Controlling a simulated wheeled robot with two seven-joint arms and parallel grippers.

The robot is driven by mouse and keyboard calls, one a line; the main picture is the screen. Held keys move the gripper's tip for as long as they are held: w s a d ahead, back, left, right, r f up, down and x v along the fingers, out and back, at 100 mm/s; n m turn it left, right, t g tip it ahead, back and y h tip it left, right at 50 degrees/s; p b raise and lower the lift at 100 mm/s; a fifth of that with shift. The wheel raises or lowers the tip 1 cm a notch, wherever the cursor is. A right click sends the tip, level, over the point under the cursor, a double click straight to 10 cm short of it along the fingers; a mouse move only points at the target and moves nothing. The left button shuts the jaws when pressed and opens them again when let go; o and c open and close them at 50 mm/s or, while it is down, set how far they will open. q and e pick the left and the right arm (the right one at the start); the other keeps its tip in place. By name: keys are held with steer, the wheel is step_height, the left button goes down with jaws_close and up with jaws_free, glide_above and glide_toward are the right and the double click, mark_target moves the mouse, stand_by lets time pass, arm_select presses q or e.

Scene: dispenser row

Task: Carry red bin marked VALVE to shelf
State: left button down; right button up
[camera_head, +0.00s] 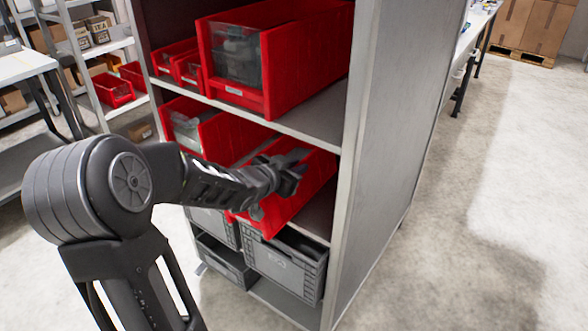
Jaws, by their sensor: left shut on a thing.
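A red bin (313,181) is on the middle shelf level of the grey shelf unit (377,140), at its right side. It appears tilted or pulled partly out, with its near end toward me. My left gripper (283,178) is at this bin and shut on it; the fingers cover part of its front. The marking on this bin is hidden or too small to read. A second red bin (225,138) with a clear front stands to its left on the same level. My right gripper is not in view.
A large red bin (305,62) and two small red bins (176,58) stand on the level above. Grey crates (285,264) fill the level below. Another rack with red bins (112,92) is at the left. The floor to the right is clear.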

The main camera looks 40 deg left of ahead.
arm_select(q)
steer(key=shift+w+r, duration=0.2)
steer(key=shift+w, duration=0.25)
steer(key=shift+w+f, duration=0.15)
steer(key=shift+f, duration=0.1)
steer(key=shift+f+b, duration=0.3)
steer(key=shift+f, duration=1.25)
steer(key=c, duration=1.8)
jaws_free()
steer(key=shift+s+f, duration=0.2)
steer(key=shift+f, duration=0.05)
steer(key=shift+c, duration=0.2)
steer(key=o, duration=0.4)
steer(key=shift+r, duration=0.1)
